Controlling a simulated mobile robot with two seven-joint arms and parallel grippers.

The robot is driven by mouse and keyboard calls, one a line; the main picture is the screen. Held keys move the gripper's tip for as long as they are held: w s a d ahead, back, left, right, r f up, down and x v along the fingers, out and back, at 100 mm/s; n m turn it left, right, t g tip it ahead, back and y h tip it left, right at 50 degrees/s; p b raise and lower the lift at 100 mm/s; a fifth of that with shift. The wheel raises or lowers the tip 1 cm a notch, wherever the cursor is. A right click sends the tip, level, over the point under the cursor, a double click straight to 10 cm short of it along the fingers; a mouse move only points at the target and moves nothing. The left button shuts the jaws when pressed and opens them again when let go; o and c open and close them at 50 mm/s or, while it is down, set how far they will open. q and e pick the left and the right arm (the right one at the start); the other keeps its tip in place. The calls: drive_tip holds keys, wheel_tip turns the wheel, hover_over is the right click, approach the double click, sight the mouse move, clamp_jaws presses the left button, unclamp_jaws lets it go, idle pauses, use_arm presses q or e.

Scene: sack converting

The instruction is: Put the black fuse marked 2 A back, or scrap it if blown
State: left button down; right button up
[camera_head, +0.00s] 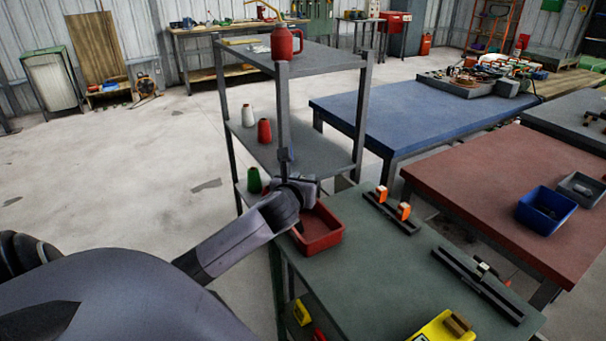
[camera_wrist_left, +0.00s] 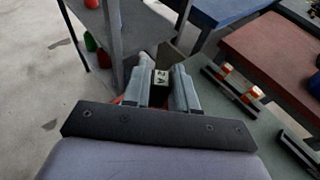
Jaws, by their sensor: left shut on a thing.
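My left gripper (camera_head: 307,203) is at the far left corner of the green table, above or beside the red bin (camera_head: 322,232); the exact height is hard to tell. In the left wrist view its two fingers (camera_wrist_left: 160,88) are shut on the black fuse (camera_wrist_left: 160,78), whose pale label reads 2 A. In the head view the fuse is hidden by the gripper. A black holder (camera_head: 388,212) with two orange-and-white pieces (camera_head: 404,210) lies on the green table. A second black holder (camera_head: 478,285) lies nearer, with a small pale piece on it. My right gripper is not in view.
A grey shelf rack (camera_head: 283,107) stands close behind my left gripper, bearing a red jug (camera_head: 285,42) and cones. A yellow object (camera_head: 436,329) is at the near table edge. The red table (camera_head: 480,175) holds a blue bin (camera_head: 532,220). The green table's middle is clear.

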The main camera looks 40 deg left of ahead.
use_arm(q)
drive_tip(key=shift+f, duration=1.9)
drive_tip(key=c, duration=0.8)
unclamp_jaws()
drive_tip(key=shift+s, duration=0.1)
drive_tip(key=shift+v, duration=3.5)
